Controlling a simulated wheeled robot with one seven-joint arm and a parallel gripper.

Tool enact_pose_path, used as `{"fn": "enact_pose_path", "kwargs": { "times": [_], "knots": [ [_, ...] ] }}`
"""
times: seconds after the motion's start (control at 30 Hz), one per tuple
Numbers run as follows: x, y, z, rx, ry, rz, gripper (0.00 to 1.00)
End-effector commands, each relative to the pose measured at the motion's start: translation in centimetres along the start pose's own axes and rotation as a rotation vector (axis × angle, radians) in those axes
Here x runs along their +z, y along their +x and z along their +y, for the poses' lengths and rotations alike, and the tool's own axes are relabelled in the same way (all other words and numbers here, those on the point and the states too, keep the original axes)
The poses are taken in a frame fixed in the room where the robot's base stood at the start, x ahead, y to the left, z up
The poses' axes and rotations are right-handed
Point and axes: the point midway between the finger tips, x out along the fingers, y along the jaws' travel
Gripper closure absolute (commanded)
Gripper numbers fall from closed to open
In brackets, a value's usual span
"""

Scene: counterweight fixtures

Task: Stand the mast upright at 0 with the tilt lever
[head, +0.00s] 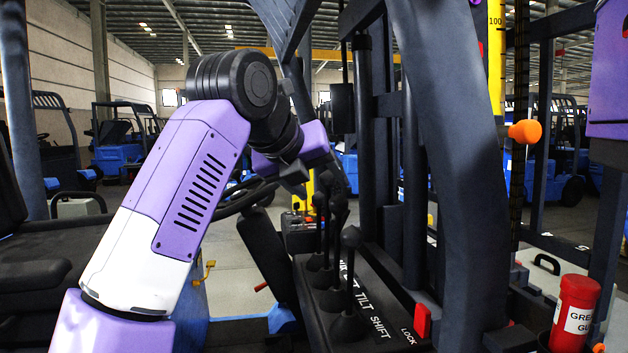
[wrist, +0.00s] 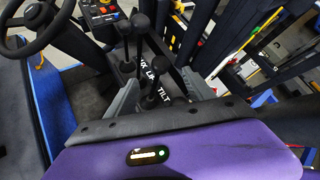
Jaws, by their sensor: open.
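The mast (head: 410,160) is a tall dark frame in the middle right of the head view. It looks slightly tilted there, but its angle cannot be read. Several black ball-topped levers rise from a console labelled LIFT, TILT and SHIFT (head: 365,300). The tilt lever (head: 339,203) appears to be the one just behind the nearest lever. My gripper (head: 297,180) is beside the levers, up and to their left. In the wrist view its grey fingers (wrist: 160,88) are open, with a black knob (wrist: 158,95) between them near the TILT label. I cannot tell whether they touch it.
A red LOCK tab (head: 422,321) is at the console's front right. A steering wheel (head: 245,200) and seat (head: 50,260) are at left. A yellow scale (head: 495,60), an orange knob (head: 525,131) and a red grease canister (head: 576,312) are at right.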

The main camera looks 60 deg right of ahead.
Motion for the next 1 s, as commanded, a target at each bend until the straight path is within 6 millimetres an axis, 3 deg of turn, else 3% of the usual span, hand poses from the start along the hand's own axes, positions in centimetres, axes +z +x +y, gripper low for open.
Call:
{"fn": "enact_pose_path", "kwargs": {
  "times": [0.2,0.5,0.93,1.0],
  "knots": [
    [-0.2,4.2,-0.1,-0.006,0.001,0.002,0.38],
    [-0.2,8.2,0.0,-0.003,0.000,0.001,0.38],
    [0.0,8.9,-0.1,-0.002,0.000,-0.001,0.38],
    [0.0,8.9,-0.1,-0.002,0.000,-0.001,0.48]
  ]
}}
